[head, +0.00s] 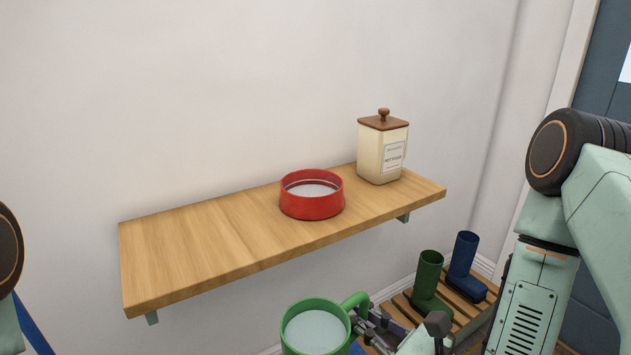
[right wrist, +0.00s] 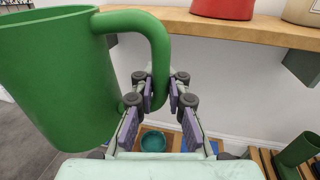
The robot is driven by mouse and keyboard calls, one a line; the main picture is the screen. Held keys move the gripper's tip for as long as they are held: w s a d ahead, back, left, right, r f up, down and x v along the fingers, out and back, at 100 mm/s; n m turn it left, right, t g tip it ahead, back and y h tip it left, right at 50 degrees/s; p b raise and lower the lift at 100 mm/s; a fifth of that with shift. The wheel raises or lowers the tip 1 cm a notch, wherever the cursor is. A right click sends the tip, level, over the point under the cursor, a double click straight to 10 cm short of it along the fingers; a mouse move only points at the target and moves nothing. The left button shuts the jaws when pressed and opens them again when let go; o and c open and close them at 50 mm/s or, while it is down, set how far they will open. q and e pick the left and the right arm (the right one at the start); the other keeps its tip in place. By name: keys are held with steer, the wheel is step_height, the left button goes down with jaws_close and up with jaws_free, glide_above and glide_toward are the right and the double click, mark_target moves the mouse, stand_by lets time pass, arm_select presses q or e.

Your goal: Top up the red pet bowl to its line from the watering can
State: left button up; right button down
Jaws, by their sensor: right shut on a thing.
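The red pet bowl (head: 311,206) stands upright on the wooden shelf, right of its middle. A pale surface shows inside it, with a light ring on the inner wall above. My right gripper (head: 370,322) is shut on the handle of a green mug-like can (head: 340,330), below and in front of the shelf edge. The can looks about upright in the head view, with a pale liquid surface inside; no spout shows. In the right wrist view the can (right wrist: 60,75) fills the left side and the bowl (right wrist: 222,8) is cut off at the top. My left gripper is out of view.
A cream canister (head: 382,155) with a brown lid stands right of the bowl on the shelf (head: 190,250). The shelf's left half is clear. A teal container (right wrist: 153,142) is low down.

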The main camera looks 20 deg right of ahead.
steer(key=shift+w, duration=0.15)
steer(key=shift+r, duration=0.1)
steer(key=shift+r, duration=0.25)
steer(key=w+d+r+m+t+h+p, duration=0.1)
steer(key=w+d+r+m+h+p, duration=0.3)
steer(key=d, duration=0.4)
steer(key=w+d+r+m+t+h+p, duration=0.1)
steer(key=w+d+r+m+h+p, duration=0.2)
steer(key=d+r, duration=0.35)
steer(key=d+m+g+h+p, duration=0.2)
steer(key=d+m+h, duration=0.3)
steer(key=d+h, duration=0.6)
steer(key=d, duration=0.7)
steer(key=shift+w+f+g, duration=0.3)
steer(key=shift+w+f, duration=0.05)
